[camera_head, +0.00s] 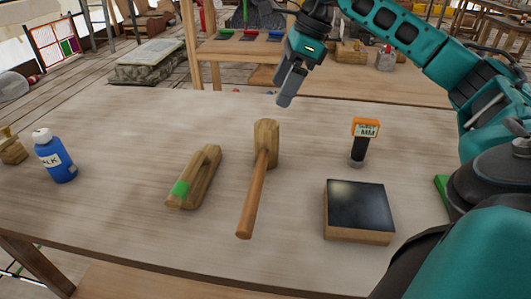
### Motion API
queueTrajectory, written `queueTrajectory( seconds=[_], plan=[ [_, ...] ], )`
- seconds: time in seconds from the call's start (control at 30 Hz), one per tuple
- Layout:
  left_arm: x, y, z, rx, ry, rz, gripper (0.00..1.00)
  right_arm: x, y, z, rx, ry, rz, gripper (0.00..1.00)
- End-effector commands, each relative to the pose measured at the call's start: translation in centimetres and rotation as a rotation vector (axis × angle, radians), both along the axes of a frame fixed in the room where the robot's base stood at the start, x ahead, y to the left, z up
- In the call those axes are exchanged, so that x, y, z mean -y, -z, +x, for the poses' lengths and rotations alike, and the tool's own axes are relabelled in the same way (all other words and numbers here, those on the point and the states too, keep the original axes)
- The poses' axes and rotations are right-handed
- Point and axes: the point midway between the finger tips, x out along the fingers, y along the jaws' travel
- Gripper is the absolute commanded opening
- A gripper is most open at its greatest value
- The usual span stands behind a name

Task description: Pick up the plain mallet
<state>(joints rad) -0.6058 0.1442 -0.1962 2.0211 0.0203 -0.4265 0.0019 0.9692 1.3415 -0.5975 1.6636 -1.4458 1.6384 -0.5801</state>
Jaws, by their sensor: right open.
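The plain mallet (260,175) lies on the table, its barrel-shaped wooden head (266,142) at the far end and its brown handle pointing toward the table's front edge. My right gripper (284,99) is above the table's far part, higher than the mallet head and slightly to its right. It points down and is empty; the gap between its fingers is hard to see from this side. It is apart from the mallet. My left gripper is not in the picture.
A wooden float with a green patch (193,180) lies just left of the mallet. A dark-topped block (359,208) and an orange-headed tool marked MM (361,142) are to the right. A blue bottle (55,156) stands far left. The table (120,150) is clear between bottle and float.

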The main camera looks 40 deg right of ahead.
Motion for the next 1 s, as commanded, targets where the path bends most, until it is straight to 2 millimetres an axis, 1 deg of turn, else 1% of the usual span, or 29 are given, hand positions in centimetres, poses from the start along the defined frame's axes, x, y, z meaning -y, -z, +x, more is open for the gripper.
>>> queueTrajectory(
  seconds=[0.03,0.2,0.3,0.47,0.7,0.83,1.0],
  plan=[
    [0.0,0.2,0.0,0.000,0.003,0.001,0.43,-0.4,1.2,0.2,-0.004,-0.002,0.001,0.90],
    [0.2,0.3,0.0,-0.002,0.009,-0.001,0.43,-1.3,4.0,1.0,-0.003,-0.002,0.001,0.90],
    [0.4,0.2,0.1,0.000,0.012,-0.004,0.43,-1.6,5.1,1.3,-0.002,-0.002,0.002,0.90],
    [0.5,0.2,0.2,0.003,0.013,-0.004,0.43,-1.9,6.1,1.6,-0.001,-0.001,0.003,0.90],
    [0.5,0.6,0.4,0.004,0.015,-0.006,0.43,-2.3,9.5,2.2,-0.004,-0.002,0.003,0.90],
    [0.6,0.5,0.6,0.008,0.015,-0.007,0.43,-2.6,10.5,2.6,0.000,-0.002,0.002,0.90],
    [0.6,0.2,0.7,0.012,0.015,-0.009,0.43,-2.7,10.7,2.7,0.000,-0.001,0.001,0.90]
  ],
)
